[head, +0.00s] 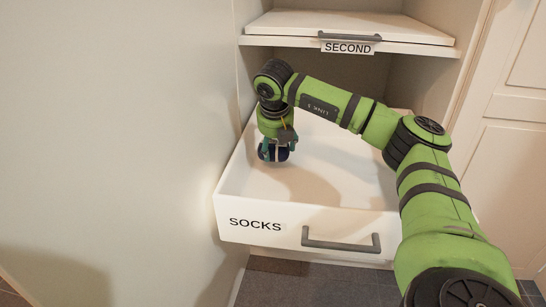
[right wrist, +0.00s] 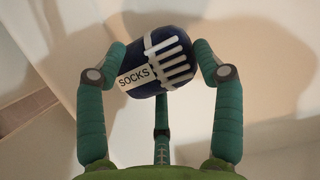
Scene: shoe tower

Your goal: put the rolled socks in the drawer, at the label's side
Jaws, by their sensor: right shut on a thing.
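The rolled socks (right wrist: 150,72) are a dark blue roll with white stripes and a "SOCKS" tag. My right gripper (head: 274,150) is shut on them, with fingers on both sides in the right wrist view. In the head view the socks (head: 272,155) are small and partly hidden by the fingers. They are over the left part of the open white drawer (head: 300,218), towards its back. Whether they touch the drawer floor I cannot tell. The drawer's "SOCKS" label (head: 255,224) is on the left of its front. My left gripper is not in view.
The drawer front has a grey handle (head: 341,241) right of the label. Above and behind is a closed-looking white panel marked "SECOND" (head: 347,48). A plain wall (head: 120,130) stands close on the left. The visible drawer floor is otherwise empty.

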